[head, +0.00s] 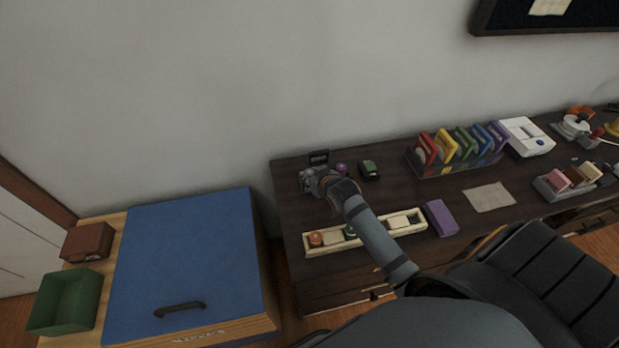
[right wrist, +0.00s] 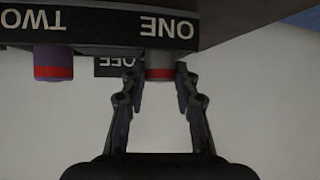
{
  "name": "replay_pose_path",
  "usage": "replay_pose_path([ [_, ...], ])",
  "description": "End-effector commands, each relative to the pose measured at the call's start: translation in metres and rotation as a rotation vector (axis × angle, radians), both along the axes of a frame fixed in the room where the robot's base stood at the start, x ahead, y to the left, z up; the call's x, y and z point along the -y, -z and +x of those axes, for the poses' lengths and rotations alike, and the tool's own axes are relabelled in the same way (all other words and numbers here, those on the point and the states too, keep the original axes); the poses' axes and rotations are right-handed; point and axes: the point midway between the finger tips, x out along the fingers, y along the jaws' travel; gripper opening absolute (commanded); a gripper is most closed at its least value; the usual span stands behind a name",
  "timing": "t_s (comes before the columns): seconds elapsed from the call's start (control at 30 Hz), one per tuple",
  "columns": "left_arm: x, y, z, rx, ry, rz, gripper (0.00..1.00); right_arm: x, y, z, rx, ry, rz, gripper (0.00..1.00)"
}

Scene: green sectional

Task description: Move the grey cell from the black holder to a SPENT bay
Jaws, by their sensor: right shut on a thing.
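My right gripper (head: 308,181) is at the back left of the dark desk, its arm crossing the long cream tray. In the right wrist view, which is upside down, its fingers (right wrist: 160,88) are shut on the grey cell (right wrist: 160,60), which has a red band. The cell's far end meets the black holder (right wrist: 100,28) at the label ONE; I cannot tell if it is still seated. A purple cell (right wrist: 53,60) with a red band stands at TWO; purple also shows in the head view (head: 342,169). No SPENT label is readable. My left gripper is not in view.
The cream tray (head: 382,234) at the desk's front holds several small items. A purple block (head: 441,217) lies beside it. A black unit with a green top (head: 370,169) stands right of the gripper. Coloured cases (head: 460,147) stand in a rack. Blue-lidded chest (head: 187,260) at left.

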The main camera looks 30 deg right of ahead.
Motion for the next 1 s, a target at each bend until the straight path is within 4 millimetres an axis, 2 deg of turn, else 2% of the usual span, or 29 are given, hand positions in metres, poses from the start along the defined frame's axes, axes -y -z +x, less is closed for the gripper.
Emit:
replay_pose_path([
  [0.37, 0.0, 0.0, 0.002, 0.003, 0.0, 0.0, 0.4, 0.0, -0.004, 0.001, 0.003, -0.001, -0.001, 0.0],
  [0.57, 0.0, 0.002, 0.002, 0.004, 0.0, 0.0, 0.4, 0.0, -0.032, 0.001, 0.006, -0.001, -0.002, 0.0],
  [0.67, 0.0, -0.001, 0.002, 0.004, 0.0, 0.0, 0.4, -0.001, -0.052, -0.016, 0.003, -0.002, -0.003, 0.0],
  [0.83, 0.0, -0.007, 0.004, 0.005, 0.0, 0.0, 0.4, -0.005, -0.097, -0.054, 0.002, -0.006, -0.007, 0.0],
  [0.9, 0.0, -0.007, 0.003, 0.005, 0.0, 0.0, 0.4, -0.007, -0.103, -0.078, -0.004, -0.008, -0.009, 0.0],
  [1.0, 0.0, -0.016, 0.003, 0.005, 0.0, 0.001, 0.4, -0.009, -0.117, -0.104, -0.006, -0.008, -0.01, 0.0],
])
